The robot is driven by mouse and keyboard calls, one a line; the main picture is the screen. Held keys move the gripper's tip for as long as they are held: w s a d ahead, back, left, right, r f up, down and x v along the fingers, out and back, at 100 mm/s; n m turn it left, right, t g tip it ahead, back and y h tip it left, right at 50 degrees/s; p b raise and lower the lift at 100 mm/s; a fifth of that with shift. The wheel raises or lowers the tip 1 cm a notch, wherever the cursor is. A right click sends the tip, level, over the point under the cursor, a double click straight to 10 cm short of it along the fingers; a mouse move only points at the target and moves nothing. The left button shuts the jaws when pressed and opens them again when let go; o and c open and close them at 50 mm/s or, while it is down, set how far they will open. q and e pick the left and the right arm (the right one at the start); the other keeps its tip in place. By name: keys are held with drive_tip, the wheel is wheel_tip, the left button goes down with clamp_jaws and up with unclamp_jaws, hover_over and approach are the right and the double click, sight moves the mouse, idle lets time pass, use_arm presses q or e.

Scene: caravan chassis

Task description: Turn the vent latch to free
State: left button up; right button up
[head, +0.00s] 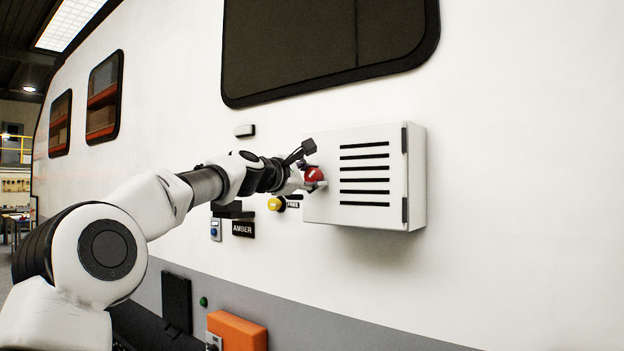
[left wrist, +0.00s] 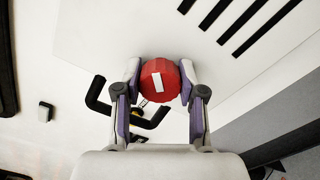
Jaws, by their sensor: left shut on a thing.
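The vent latch is a round red knob (head: 314,175) on the left side of the white vent box door (head: 391,146). In the left wrist view the red knob (left wrist: 160,80) shows a white bar mark on its face, tilted slightly off the picture's vertical. My left gripper (head: 308,180) is at the knob, and in the left wrist view its two fingers (left wrist: 160,86) close on the knob from both sides. The vent box is shut against the white caravan wall. My right gripper is in neither view.
A yellow knob (head: 275,204) sits on the wall below my left gripper, near an AMBER label (head: 243,229). A black handle (left wrist: 103,97) shows beside the fingers in the left wrist view. An orange box (head: 238,331) is low on the wall. The wall right of the vent box is clear.

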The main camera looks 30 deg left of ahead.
use_arm(q)
drive_tip(key=m+b, duration=0.1)
drive_tip(key=m, duration=0.3)
drive_tip(key=shift+m, duration=0.3)
drive_tip(key=m, duration=0.4)
drive_tip(key=shift+b, duration=0.4)
drive_tip(key=o, duration=1.2)
drive_tip(key=shift+c, duration=0.2)
drive_tip(key=shift+w, duration=0.1)
